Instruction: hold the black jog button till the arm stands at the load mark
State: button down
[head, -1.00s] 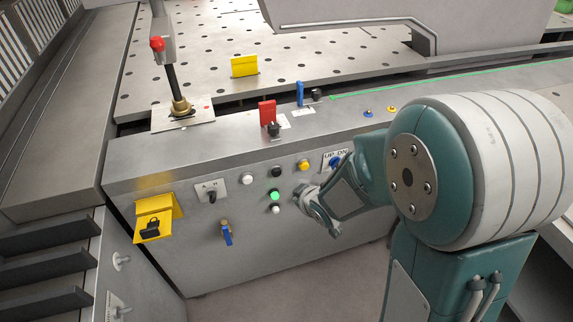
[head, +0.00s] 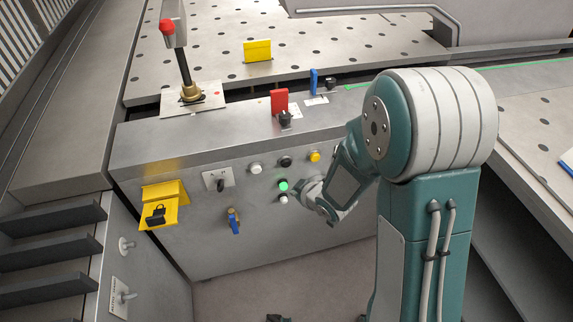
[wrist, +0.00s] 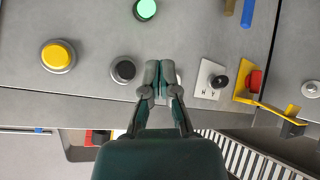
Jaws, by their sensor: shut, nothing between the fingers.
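The black jog button (head: 286,161) is on the front panel, between a white button (head: 255,168) and a yellow button (head: 314,156). In the wrist view the black button (wrist: 123,69) is uncovered, just left of my fingertips. My gripper (wrist: 159,68) is shut and empty. Its tips overlap the white button's edge in that view; I cannot tell the gap to the panel. In the head view the fingers are not clear beside my wrist.
A lit green button (head: 283,186) and a lower white button (head: 283,199) are below the row. A selector switch (head: 219,181), yellow bracket (head: 165,192) and blue-handled valve (head: 234,222) are to the left. Red (head: 279,101) and blue (head: 314,81) tabs stand on the ledge.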

aim_at(286, 164)
jog(key=w+a, duration=0.2)
jog(key=w, duration=0.4)
jog(key=shift+w, duration=0.35)
jog(key=shift+w, duration=0.15)
dwell(1.1)
jog(key=shift+w, duration=0.2)
jog(key=shift+w+a+r, duration=0.1)
jog(key=shift+w+a, duration=0.05)
jog(key=shift+w, duration=0.3)
dwell(2.1)
dwell(2.0)
jog(key=shift+s+d, duration=0.25)
jog(key=shift+s, duration=0.6)
